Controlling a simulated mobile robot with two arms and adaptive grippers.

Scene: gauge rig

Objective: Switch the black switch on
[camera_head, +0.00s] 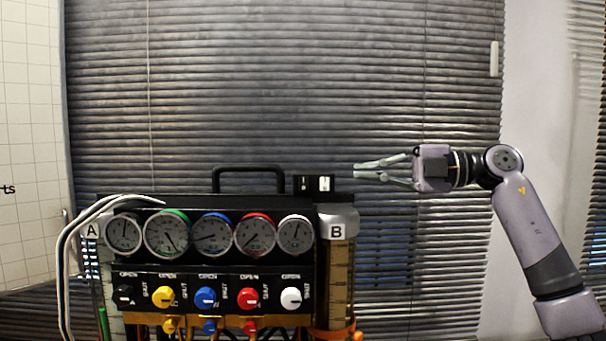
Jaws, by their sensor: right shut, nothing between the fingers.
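A small black switch box (314,184) with white marks stands on the top right of the gauge rig (205,262). Its exact switch position is too small to tell. My right gripper (357,172) comes in from the right, with its fingertips pointing left at about the height of the box. The fingers are shut and empty, and a gap shows between the tips and the box in the picture. My left gripper is not in view.
The rig has a black handle (249,180) on top, a row of several gauges and a row of coloured knobs, with a black knob (124,295) at the left. White hoses (75,240) curve at the left. Blinds are behind.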

